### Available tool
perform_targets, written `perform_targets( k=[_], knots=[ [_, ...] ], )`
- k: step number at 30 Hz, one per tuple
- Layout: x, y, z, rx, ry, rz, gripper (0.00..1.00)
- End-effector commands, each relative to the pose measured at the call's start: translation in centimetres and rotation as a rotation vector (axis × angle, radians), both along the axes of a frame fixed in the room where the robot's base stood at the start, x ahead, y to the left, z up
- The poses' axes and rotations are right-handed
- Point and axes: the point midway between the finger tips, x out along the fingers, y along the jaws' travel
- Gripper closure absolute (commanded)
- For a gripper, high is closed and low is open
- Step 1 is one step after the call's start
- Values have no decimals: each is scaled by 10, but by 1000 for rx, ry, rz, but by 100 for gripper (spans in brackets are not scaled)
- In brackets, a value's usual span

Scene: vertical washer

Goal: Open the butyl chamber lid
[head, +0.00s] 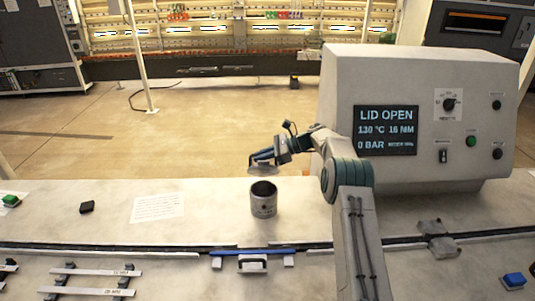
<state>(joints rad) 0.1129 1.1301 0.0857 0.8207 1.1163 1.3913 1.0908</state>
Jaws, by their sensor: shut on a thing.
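The butyl chamber appears to be the grey metal cylinder (263,203), standing upright on the light bench with a dark open top. My gripper (262,158) is just above and behind its rim, at the end of my arm reaching in from the right. It is shut on a grey, disc-like piece that looks like the lid (263,169). The lid is apart from most of the rim and looks tilted; whether a hinge joins it to the cylinder I cannot tell. The fingertips are small and partly hidden. The control box display (386,130) reads "LID OPEN", 130 °C, 16 MM and 0 BAR.
The large control box (430,70) stands right of my arm. A paper sheet (158,207) and a small black block (87,207) lie to the left. A blue bar with a handle (253,264) sits at the front rail. The bench left of the cylinder is mostly clear.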

Motion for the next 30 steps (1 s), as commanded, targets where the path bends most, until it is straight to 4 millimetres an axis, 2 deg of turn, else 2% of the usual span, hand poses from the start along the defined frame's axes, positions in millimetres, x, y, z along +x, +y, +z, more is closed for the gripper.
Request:
perform_targets(
  k=[9, 26, 27, 28, 29, 30],
  knots=[
    [5, 15, 3, 8, 69, 17, 100],
    [6, 18, 3, 10, 85, 21, 100],
    [6, 18, 3, 10, 85, 22, 81],
    [6, 18, 3, 9, 85, 22, 72],
    [6, 17, 3, 10, 85, 21, 67],
    [6, 17, 2, 9, 85, 21, 67]
  ],
)
